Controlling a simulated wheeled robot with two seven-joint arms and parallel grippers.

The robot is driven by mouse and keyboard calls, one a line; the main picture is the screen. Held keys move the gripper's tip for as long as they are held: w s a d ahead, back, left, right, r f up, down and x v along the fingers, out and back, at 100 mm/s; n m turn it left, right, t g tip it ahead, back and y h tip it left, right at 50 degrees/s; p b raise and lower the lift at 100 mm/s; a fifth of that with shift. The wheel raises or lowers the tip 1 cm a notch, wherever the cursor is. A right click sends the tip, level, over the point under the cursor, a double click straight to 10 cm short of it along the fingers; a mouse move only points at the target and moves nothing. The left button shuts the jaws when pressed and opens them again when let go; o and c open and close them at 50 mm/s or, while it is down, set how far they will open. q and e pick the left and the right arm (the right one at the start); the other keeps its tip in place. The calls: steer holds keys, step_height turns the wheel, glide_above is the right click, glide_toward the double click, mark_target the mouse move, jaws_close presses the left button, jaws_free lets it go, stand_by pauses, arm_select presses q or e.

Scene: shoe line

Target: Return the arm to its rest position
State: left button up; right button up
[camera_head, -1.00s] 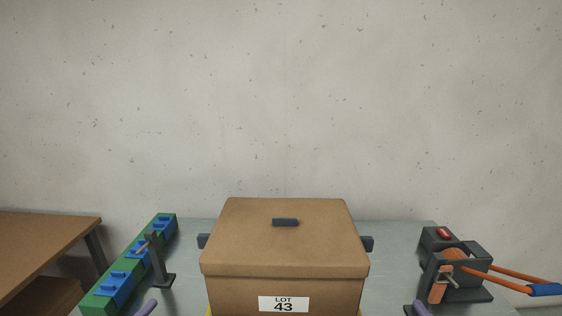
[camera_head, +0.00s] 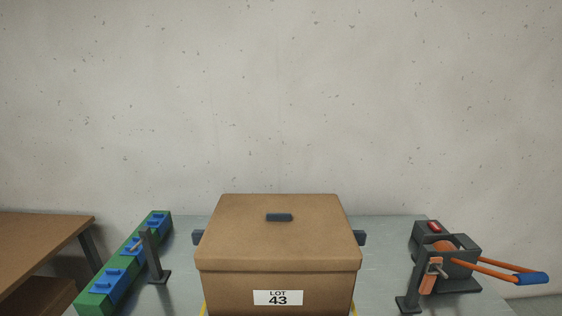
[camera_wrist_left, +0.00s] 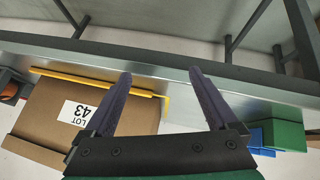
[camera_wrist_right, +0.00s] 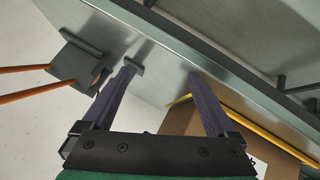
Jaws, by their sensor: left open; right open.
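My left gripper (camera_wrist_left: 160,85) shows in the left wrist view with its two purple fingers apart and nothing between them. My right gripper (camera_wrist_right: 160,78) shows in the right wrist view, also open and empty. Neither gripper is in the head view. A closed brown box (camera_head: 278,240) labelled LOT 43 stands on the grey table (camera_head: 187,240) in the middle of the head view. The box (camera_wrist_left: 60,110) is on the left of the left wrist view, and part of it (camera_wrist_right: 205,128) is at the lower right of the right wrist view.
A green rail with blue blocks (camera_head: 122,275) and a dark post (camera_head: 152,260) stand left of the box. A dark machine with orange handles (camera_head: 445,255) stands on the right. A brown side table (camera_head: 40,245) is at far left. Yellow edging (camera_wrist_left: 95,80) runs along the box.

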arm_select(q)
steer(key=s+a+f+m+g+y, duration=0.1)
steer(key=s+m+g+y, duration=0.1)
steer(key=s+m+g, duration=0.3)
arm_select(e)
steer(key=s+a+f+m+g+y, duration=0.1)
steer(key=s+a+f+g+y, duration=0.35)
steer(key=s+a, duration=0.35)
arm_select(q)
step_height(320, 180, down, 22)
steer(key=s+n, duration=0.2)
steer(key=s, duration=0.1)
arm_select(e)
step_height(320, 180, down, 21)
steer(key=s+g+h, duration=0.1)
steer(key=s+g, duration=0.1)
arm_select(q)
steer(key=s+a+f+g, duration=0.1)
steer(key=s+a+f, duration=0.2)
steer(key=s+f, duration=1.2)
steer(key=shift+s+a+m, duration=0.2)
steer(key=shift+s+m, duration=0.1)
steer(key=shift+s, duration=0.75)
arm_select(e)
steer(key=s+d+f+g, duration=0.1)
steer(key=s+d+f, duration=0.2)
steer(key=s+f, duration=1.2)
steer(key=shift+s+f, duration=0.35)
steer(key=shift+s, duration=0.65)
